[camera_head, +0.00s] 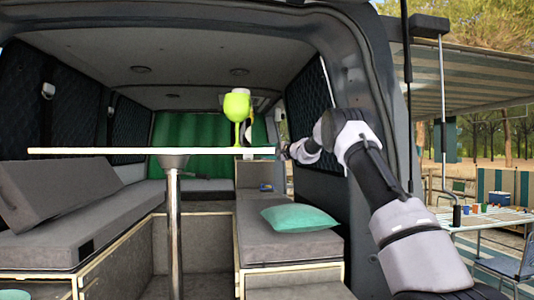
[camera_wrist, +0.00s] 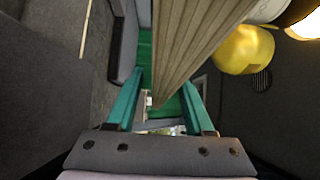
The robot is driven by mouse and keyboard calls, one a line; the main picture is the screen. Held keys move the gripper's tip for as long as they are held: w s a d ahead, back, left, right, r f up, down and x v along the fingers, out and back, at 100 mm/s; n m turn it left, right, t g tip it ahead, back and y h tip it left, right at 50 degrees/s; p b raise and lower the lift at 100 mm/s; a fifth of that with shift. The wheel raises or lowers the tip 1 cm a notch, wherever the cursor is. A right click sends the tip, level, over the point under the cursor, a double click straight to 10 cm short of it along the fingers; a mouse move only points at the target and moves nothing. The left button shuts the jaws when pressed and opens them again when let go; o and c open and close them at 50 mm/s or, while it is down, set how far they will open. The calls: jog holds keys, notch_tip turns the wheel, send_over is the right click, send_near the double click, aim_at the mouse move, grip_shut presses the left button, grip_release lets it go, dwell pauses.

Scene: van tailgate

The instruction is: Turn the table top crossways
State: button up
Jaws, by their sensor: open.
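The table top (camera_head: 120,151) shows edge-on in the head view as a thin, pale, level slab on a metal post (camera_head: 174,230). In the wrist view its grooved, wood-coloured surface (camera_wrist: 190,45) runs down from the top and narrows to an end between my fingers. My gripper (camera_wrist: 163,82) is open, one teal finger on each side of that end. I cannot tell whether either finger touches it. In the head view my arm reaches into the van from the right; the gripper is hard to make out near the table top's right end.
A yellow-green goblet (camera_head: 237,105) stands at the table top's right end; a yellow rounded thing (camera_wrist: 243,50) shows close by in the wrist view. Grey benches flank the post, the right one (camera_head: 285,245) with a teal cushion (camera_head: 298,219). The van's right wall is close to my arm.

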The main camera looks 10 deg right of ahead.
grip_shut()
dwell(1.4)
